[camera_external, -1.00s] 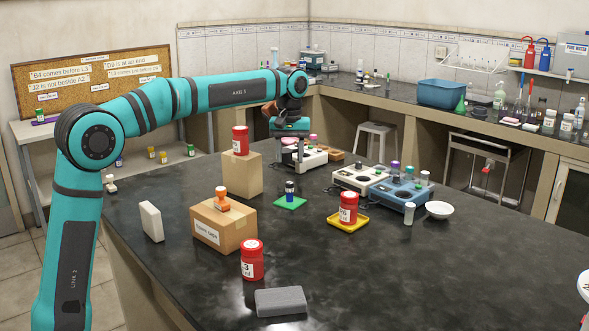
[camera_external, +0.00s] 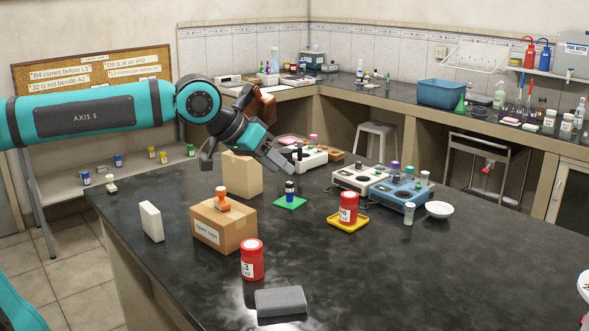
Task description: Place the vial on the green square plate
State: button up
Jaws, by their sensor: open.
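A small vial (camera_external: 290,191) with a dark cap and a blue band stands upright on the green square plate (camera_external: 279,204), on the dark bench. My gripper (camera_external: 281,163) is open, above and slightly left of the vial, pointing down to the right. It looks apart from the vial, though depth is hard to judge. Nothing shows held between the jaws.
A tall cardboard box (camera_external: 243,178) stands behind a lower box (camera_external: 222,228) bearing an orange-capped bottle (camera_external: 221,199). A red jar on a yellow plate (camera_external: 348,226), another red jar (camera_external: 252,260) and a grey block (camera_external: 281,301) stand nearby. The bench's right front is clear.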

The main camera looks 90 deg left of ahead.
jog(key=s+d+m+t+h, duration=0.3)
jog(key=s+d+m+t, duration=0.5)
jog(key=s+d, duration=1)
jog(key=d+t, duration=0.1)
jog(key=d, duration=0.2)
jog(key=shift+s+f+m+h, duration=0.15)
jog(key=shift+f+m+h, duration=0.15)
jog(key=shift+f, duration=0.1)
